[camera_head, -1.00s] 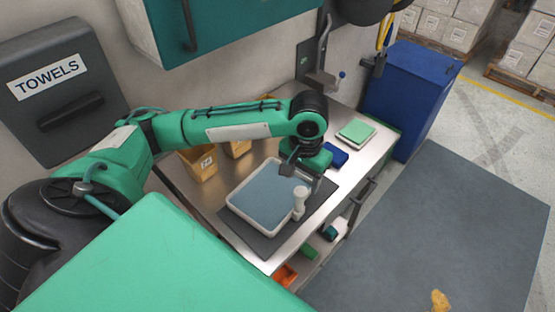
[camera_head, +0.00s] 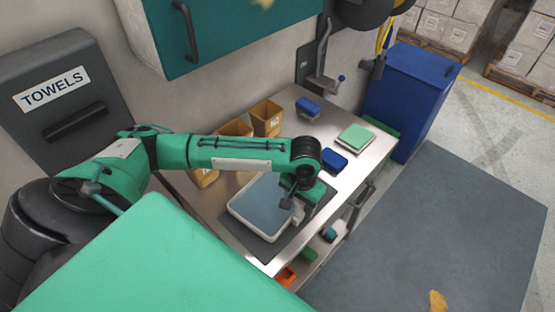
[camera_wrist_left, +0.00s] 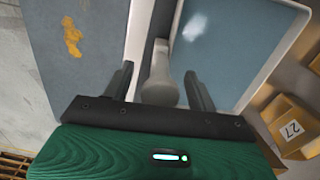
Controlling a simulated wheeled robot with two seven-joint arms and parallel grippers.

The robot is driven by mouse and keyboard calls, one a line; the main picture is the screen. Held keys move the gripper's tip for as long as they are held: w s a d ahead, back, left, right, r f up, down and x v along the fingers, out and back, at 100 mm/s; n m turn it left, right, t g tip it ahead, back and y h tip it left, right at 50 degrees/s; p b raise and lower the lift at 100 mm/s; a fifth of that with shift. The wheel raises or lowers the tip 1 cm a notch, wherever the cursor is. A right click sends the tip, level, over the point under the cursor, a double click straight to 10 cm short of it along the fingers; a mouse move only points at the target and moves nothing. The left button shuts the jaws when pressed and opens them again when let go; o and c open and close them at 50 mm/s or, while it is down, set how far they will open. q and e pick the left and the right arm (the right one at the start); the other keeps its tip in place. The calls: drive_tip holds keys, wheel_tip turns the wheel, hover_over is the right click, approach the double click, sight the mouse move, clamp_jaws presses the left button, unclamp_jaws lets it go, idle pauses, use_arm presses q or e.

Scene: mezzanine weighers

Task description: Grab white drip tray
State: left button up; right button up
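The white drip tray (camera_head: 235,214) has a pale rim and a blue-grey inside, and lies on a dark mat on the steel bench. It also shows in the left wrist view (camera_wrist_left: 292,42). A white knobbed post (camera_wrist_left: 160,62) is at the tray's near edge; I cannot tell whether it is part of the tray. My left gripper (camera_wrist_left: 158,72) is open over that edge, with the post between its fingers and a gap visible on both sides. In the head view my left gripper (camera_head: 292,196) covers the tray's right side and most of the post. My right gripper is not seen.
Tan bins (camera_head: 267,118) stand along the back of the bench. Blue blocks (camera_head: 334,161) and a green-topped pad (camera_head: 355,138) lie to the right. A teal cabinet (camera_head: 240,35) hangs above. A tall blue bin (camera_head: 410,95) stands past the bench's right end.

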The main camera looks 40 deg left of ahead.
use_arm(q)
clamp_jaws()
